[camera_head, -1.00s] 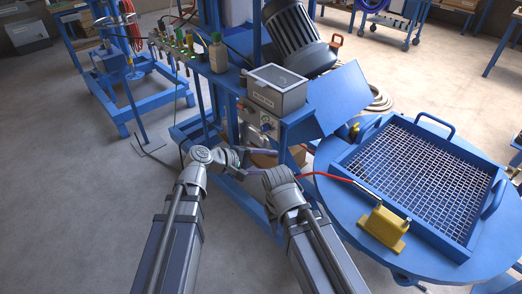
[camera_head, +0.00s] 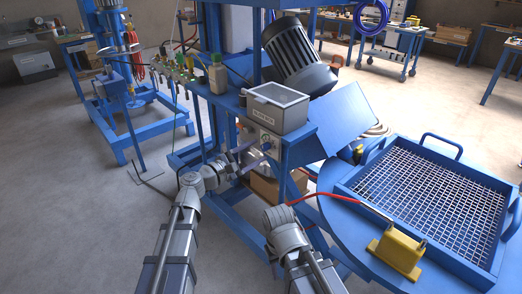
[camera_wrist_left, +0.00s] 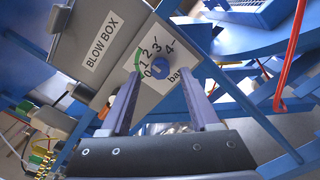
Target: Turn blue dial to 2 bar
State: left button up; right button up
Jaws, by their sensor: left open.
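The blue dial (camera_wrist_left: 158,66) sits on a pale plate (camera_wrist_left: 172,84) marked 0 to 4 bar in the left wrist view. A green arc runs along the low end of the scale. I cannot tell clearly which number the dial points to. My left gripper (camera_wrist_left: 160,82) is open, with one finger on each side of the dial in that view and nothing held. Contact cannot be told. In the head view my left gripper (camera_head: 241,160) is close to the control panel (camera_head: 264,142). My right gripper is hidden beyond its wrist.
A grey box (camera_wrist_left: 106,42) labelled BLOW BOX adjoins the dial plate. A blue round table (camera_head: 340,215) at right carries a mesh tray (camera_head: 375,160) and a yellow block (camera_head: 397,256) with a red hose (camera_head: 335,195). Blue frame beams surround the panel.

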aim_at(265, 147)
pick_arm(q)
jog(key=shift+x, duration=1.4)
grip_shut()
